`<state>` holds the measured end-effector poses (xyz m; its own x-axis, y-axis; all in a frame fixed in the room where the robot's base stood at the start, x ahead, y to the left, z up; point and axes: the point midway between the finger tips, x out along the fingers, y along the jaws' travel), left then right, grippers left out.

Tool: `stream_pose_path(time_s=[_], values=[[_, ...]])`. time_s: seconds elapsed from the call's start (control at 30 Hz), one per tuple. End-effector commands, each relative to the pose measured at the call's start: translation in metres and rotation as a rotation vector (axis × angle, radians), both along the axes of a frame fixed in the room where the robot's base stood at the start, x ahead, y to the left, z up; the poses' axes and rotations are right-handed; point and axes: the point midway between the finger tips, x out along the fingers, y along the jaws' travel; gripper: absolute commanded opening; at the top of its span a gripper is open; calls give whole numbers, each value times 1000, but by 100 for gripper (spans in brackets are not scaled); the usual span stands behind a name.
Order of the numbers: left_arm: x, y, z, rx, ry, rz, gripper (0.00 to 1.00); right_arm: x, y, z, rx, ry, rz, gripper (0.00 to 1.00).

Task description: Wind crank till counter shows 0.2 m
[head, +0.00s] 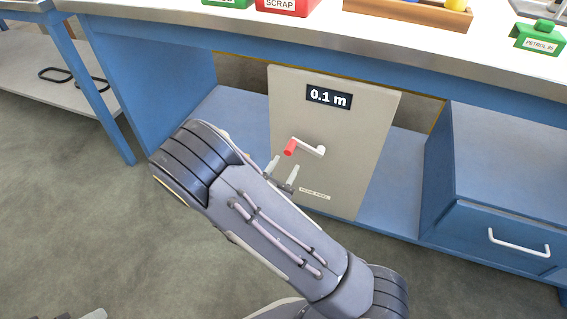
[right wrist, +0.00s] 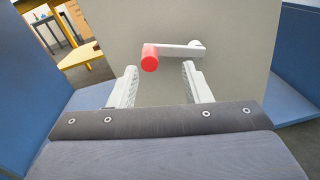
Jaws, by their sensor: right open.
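A beige panel (head: 365,130) stands upright in the bench's open bay. Its black counter (head: 329,97) reads 0.1 m. Below the counter is a crank with a light grey arm (head: 312,149) and a red knob (head: 290,147) at its left end. The red knob (right wrist: 149,58) and crank arm (right wrist: 184,50) also show in the right wrist view. My right gripper (head: 282,172) is open and empty, just below the knob in the head view. In the right wrist view its fingers (right wrist: 158,85) stand apart, with the knob beyond them, nearer the left finger.
The blue bench has a drawer with a white handle (head: 518,243) at right. On its top are a red SCRAP bin (head: 287,5), a wooden tray (head: 408,13) and a green PETROL 95 block (head: 538,40). A blue side wall (right wrist: 300,65) stands right of the panel.

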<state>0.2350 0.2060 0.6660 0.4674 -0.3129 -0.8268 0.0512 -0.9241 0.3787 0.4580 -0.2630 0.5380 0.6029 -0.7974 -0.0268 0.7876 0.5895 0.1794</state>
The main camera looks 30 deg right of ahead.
Motion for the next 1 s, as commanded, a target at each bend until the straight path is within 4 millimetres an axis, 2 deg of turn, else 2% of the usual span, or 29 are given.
stream_pose_path(time_s=[0.03,0.17,0.6,1.0], values=[[0,0,-7,0,0,0,36,4,6,-8,-27,6,35,44],[0,0,-9,0,-1,0,36,12,5,-10,-48,9,63,44],[0,0,-25,0,-1,0,36,52,-43,-10,-43,9,59,44],[0,0,-26,0,0,0,36,58,-50,-9,-44,11,60,44]])
